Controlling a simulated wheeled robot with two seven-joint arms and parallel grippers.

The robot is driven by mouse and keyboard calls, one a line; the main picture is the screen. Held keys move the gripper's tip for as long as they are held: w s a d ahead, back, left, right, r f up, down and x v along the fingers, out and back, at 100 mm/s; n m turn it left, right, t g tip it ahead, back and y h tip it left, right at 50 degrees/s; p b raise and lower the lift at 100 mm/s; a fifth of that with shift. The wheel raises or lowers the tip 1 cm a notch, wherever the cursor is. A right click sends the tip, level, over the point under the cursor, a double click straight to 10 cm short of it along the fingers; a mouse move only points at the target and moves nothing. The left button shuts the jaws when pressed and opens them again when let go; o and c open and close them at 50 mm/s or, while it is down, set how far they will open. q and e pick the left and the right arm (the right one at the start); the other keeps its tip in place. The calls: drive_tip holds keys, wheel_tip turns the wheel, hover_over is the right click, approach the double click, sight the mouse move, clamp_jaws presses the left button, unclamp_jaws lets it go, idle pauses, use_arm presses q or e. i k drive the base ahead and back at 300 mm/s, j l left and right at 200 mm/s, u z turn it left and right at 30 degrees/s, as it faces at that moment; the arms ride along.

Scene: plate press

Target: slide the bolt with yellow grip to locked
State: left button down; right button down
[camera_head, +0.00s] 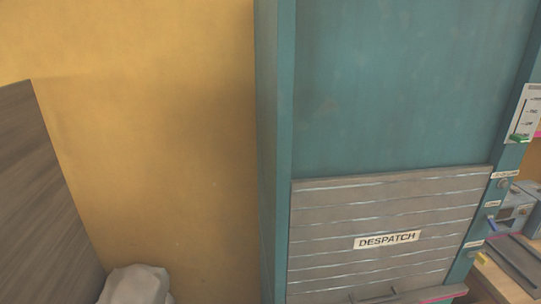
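A small yellow piece (481,258), which may be the yellow grip of the bolt, shows low on the right post of the teal cabinet. It is too small to tell whether its bolt is locked or unlocked. A small pale label (473,244) sits just above it. Neither of my grippers is in view.
A teal cabinet (415,80) has a grey slatted shutter (385,215) marked DESPATCH. Its right post carries other small fittings, including a blue one (491,225), and a gauge with a green marker (520,138). A workbench with grey equipment (518,262) stands at right. A dark panel (35,200) stands left.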

sight(481, 259)
drive_tip(key=z, duration=1.55)
drive_tip(key=u, duration=0.4)
drive_tip(key=i+l+u, duration=0.2)
drive_tip(key=l+u, duration=0.2)
drive_tip(key=l, duration=0.15)
drive_tip(key=i+l+u, duration=0.1)
drive_tip(key=l+u, duration=0.3)
drive_tip(key=l, duration=0.15)
drive_tip(key=l+u, duration=0.4)
drive_tip(key=l, duration=0.15)
drive_tip(key=l+u, duration=0.1)
drive_tip(key=l, duration=1.85)
